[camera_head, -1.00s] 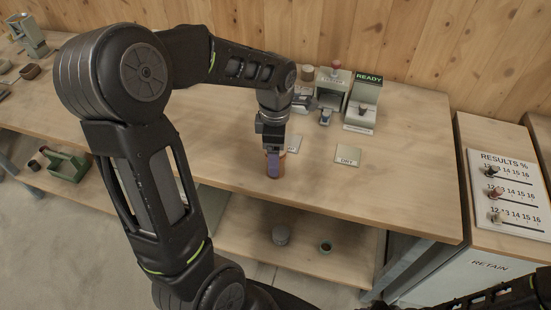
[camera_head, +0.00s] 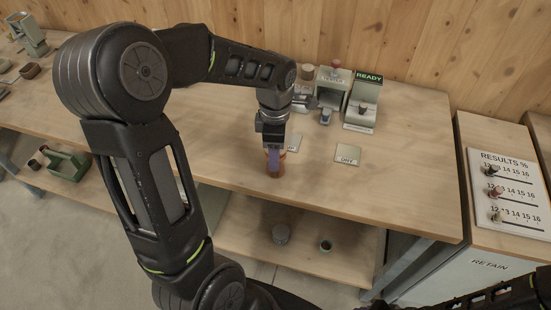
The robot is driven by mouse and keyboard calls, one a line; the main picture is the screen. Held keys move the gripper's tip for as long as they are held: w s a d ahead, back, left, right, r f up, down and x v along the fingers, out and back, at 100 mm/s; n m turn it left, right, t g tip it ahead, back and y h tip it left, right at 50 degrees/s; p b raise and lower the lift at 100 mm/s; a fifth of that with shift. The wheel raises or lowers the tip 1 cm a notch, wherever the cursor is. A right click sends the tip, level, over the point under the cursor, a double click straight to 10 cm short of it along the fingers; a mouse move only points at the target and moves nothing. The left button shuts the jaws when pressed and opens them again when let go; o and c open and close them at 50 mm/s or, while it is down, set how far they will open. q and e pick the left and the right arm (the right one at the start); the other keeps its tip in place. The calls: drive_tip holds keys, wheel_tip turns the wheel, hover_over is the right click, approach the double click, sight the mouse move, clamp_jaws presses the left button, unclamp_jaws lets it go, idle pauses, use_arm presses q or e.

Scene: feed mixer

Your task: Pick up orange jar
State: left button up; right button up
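The orange jar (camera_head: 275,172) stands on the wooden workbench (camera_head: 215,160), near its front edge. My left gripper (camera_head: 273,158) points down at the jar from above. One purplish finger overlaps the jar's upper part in the picture. The other finger is hidden, so I cannot tell whether the fingers grip the jar or only stand around it. The jar looks upright and its lower part shows below the finger. My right gripper is out of view; only a piece of my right arm shows at the lower right.
A DRY card (camera_head: 348,154) lies right of the jar, and another card (camera_head: 294,143) lies partly behind my wrist. A tester (camera_head: 332,90) and a READY stand (camera_head: 363,100) are at the back. A RESULTS board (camera_head: 508,190) is at right. The bench's right part is clear.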

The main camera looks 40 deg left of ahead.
use_arm(q)
drive_tip(key=c, duration=0.6)
drive_tip(key=shift+r, duration=0.1)
wheel_tip(320, 180, up, 10)
drive_tip(key=shift+f+b, duration=0.1)
drive_tip(key=shift+b, duration=0.55)
